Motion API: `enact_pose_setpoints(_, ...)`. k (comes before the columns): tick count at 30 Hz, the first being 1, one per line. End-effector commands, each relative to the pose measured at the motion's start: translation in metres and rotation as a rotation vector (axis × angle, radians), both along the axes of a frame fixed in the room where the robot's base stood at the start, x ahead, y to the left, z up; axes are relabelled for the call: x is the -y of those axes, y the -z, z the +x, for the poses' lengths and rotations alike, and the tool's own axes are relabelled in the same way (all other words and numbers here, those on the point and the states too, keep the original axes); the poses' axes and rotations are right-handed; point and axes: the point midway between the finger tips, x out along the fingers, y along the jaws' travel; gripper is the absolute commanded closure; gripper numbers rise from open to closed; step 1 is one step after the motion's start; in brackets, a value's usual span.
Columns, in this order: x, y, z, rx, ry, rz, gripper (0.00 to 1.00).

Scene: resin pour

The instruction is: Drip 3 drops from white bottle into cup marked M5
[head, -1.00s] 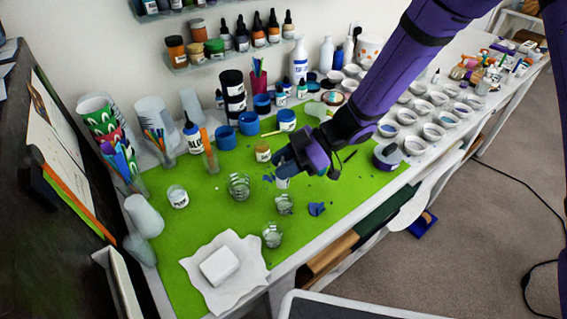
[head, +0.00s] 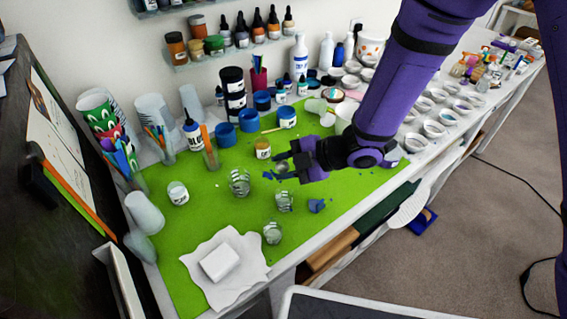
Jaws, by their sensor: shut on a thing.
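My gripper (head: 284,167) is above the green mat, behind the glass cups. It is shut on a small pale thing, which looks like the white bottle (head: 281,168); the fingers hide much of it and its tilt is unclear. No M5 mark is readable on any cup.
A white block (head: 220,263) lies on a crumpled sheet at the front left of the green mat (head: 200,225). A small jar (head: 178,194) stands left of the cups, another (head: 263,148) behind. A blue scrap (head: 317,206) lies right of the middle cup.

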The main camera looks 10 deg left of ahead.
Motion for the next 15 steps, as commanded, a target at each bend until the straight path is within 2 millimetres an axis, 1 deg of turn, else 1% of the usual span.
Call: enact_pose_setpoints(15,-0.001,0.025,0.005,0.436,0.002,0.132,0.9)
